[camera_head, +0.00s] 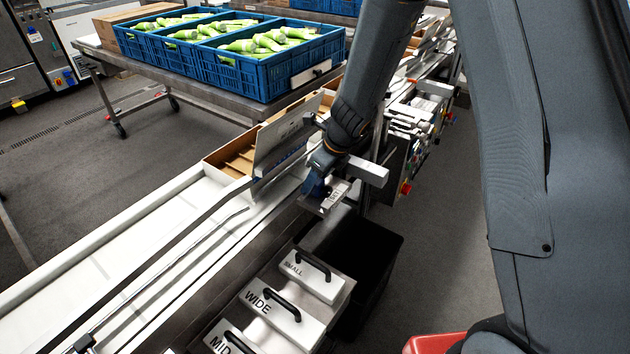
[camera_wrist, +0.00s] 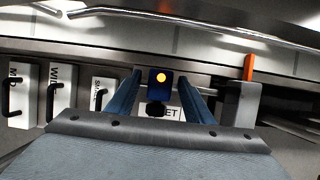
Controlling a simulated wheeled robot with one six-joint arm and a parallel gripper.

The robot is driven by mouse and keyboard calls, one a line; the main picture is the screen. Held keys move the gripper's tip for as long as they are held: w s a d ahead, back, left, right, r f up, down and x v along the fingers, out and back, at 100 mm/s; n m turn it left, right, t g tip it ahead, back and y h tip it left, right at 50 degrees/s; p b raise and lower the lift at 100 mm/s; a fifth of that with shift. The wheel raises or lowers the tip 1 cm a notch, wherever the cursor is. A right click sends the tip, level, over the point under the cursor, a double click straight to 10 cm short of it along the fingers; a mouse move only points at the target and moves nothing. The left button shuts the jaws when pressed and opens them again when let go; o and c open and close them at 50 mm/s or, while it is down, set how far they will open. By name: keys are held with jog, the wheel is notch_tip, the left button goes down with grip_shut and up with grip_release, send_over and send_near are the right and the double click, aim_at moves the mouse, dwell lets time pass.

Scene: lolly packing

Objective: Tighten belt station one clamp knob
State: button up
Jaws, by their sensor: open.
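My gripper (camera_wrist: 158,84) is open, with its two blue fingers reaching toward the belt's side rail. Between the fingers, in the wrist view, is a dark block (camera_wrist: 160,88) with a lit yellow-orange dot. A black knob-like part (camera_wrist: 156,109) shows just below it, in front of a white label partly hidden, ending in "ET". I cannot tell whether the fingers touch the block or knob. In the head view my gripper (camera_head: 316,186) is at the belt's near side, beside a small white label plate (camera_head: 336,196). The knob is not clear there.
Handled plates marked SMALL (camera_head: 312,277), WIDE (camera_head: 282,312) and MID stand left of my gripper along the near belt side. A black bin (camera_head: 375,270) is below. An orange upright piece (camera_wrist: 249,67) is right of the fingers. Blue crates (camera_head: 262,72) stand on a table behind.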

jog(key=shift+f, duration=0.2)
jog(key=shift+c, duration=0.4)
grip_shut()
jog(key=shift+w+d+r+p, duration=0.1)
jog(key=shift+w+d+p, duration=0.7)
jog(key=shift+w, duration=0.25)
jog(key=shift+o, duration=0.4)
grip_release()
jog(key=v, duration=0.7)
jog(key=shift+r, duration=0.3)
jog(key=shift+s+d, duration=0.1)
jog(key=shift+d, duration=0.05)
